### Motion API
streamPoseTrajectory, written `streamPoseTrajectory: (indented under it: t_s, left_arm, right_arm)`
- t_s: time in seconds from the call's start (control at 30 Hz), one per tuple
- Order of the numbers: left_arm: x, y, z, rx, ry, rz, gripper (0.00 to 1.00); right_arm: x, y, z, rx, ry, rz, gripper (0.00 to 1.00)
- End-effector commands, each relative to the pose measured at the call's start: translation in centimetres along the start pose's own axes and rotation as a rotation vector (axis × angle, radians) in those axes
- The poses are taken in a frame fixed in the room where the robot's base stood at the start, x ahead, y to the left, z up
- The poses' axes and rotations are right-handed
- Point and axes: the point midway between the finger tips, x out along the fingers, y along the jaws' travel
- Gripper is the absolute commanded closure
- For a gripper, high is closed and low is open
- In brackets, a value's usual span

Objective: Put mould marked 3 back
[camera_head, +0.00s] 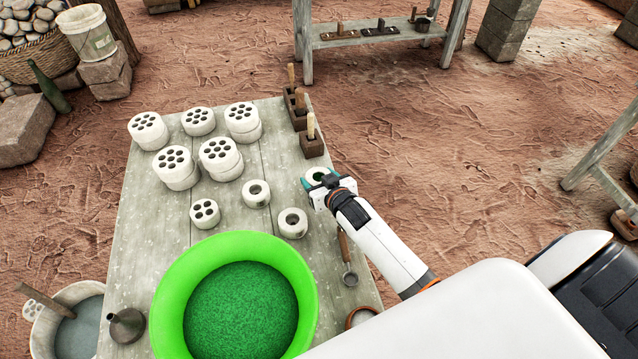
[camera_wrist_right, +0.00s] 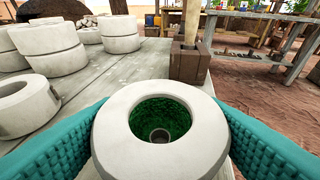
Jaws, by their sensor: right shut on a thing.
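My right gripper (camera_head: 318,180) is shut on a round white piece (camera_head: 313,175) with one wide hole, just off the right edge of the table in the head view. In the right wrist view the same white piece (camera_wrist_right: 160,91) sits between the teal finger pads; its hole is green inside, with a small opening at the bottom. Two similar single-hole pieces stand on the table, one nearer the middle (camera_head: 251,199) and one right of it (camera_head: 292,231). I can read no number 3 on any piece. My left gripper is not in view.
The grey plank table (camera_head: 140,240) carries stacked multi-hole white pieces (camera_head: 174,180), brown blocks with wooden handles (camera_head: 312,146), a green basin (camera_head: 170,310) of green grains and a ladle (camera_head: 349,279). A bench (camera_head: 350,38) stands behind. Bare ground lies right of the table.

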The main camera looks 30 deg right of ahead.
Motion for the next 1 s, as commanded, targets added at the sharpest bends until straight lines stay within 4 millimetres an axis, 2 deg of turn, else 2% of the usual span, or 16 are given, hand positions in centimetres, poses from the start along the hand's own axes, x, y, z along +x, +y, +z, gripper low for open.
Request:
streamPoseTrajectory:
  t_s: [0.1, 0.5, 0.53, 0.63, 1.0]
  left_arm:
    - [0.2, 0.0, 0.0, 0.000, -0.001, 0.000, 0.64]
    - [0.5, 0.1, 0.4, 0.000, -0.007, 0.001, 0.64]
    - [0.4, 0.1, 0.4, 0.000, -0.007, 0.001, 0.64]
    - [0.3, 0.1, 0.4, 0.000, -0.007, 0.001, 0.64]
    - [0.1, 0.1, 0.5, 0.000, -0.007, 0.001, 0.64]
  right_arm:
    - [0.6, 0.0, -1.3, 0.003, -0.001, 0.000, 0.67]
    - [0.8, 0.0, -1.8, 0.002, -0.003, 0.001, 0.67]
    - [0.7, 0.0, -1.7, 0.002, -0.001, 0.001, 0.33]
    - [0.7, 0.0, -1.7, 0.002, -0.001, 0.001, 0.16]
    - [0.4, 0.0, -1.5, 0.002, 0.000, 0.001, 0.16]
